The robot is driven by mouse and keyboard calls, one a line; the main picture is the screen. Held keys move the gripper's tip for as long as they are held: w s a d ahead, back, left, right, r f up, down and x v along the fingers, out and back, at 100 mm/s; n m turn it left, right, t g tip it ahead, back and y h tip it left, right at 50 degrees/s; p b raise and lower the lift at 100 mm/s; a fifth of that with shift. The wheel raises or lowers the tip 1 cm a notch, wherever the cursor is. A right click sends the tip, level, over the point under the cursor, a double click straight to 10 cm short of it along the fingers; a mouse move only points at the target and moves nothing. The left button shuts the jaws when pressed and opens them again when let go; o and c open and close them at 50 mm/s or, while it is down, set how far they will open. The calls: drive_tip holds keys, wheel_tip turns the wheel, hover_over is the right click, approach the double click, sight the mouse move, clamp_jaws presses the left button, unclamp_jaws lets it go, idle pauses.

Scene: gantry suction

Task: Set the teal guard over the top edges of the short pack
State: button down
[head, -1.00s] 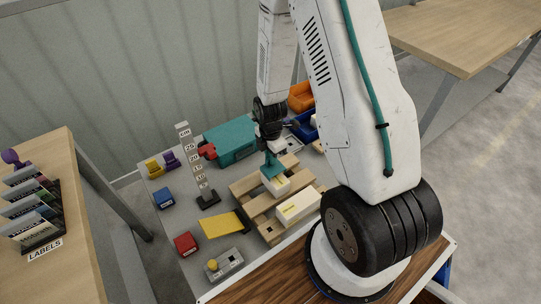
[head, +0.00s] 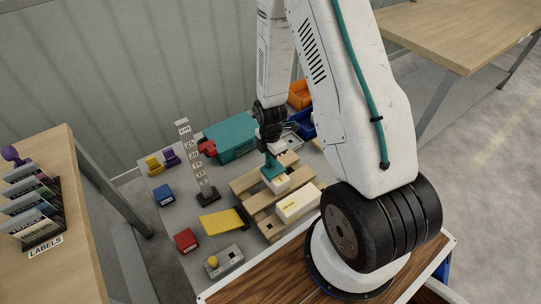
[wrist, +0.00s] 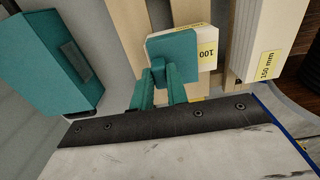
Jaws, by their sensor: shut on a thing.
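The teal guard (wrist: 172,52) is a flat angled cap with an upright grip. My gripper (wrist: 160,84) is shut on that grip. In the head view the guard (head: 271,169) is right over the short pack (head: 278,185), a white block on the wooden pallet. In the wrist view the short pack (wrist: 208,48) has a yellow label reading 100. Part of it shows past the right side of the guard, and the rest is hidden beneath. I cannot tell whether the guard touches the pack's top edges. My gripper (head: 270,153) is small in the head view.
A longer white pack (head: 300,203), labelled 150 mm in the wrist view (wrist: 264,45), lies on the pallet (head: 248,187) to the right. A teal case (head: 230,138) stands behind left.

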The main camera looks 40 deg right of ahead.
drive_tip(key=shift+f, duration=0.45)
drive_tip(key=c, duration=1.3)
unclamp_jaws()
wheel_tip(320, 180, up, 8)
drive_tip(key=shift+f, duration=0.1)
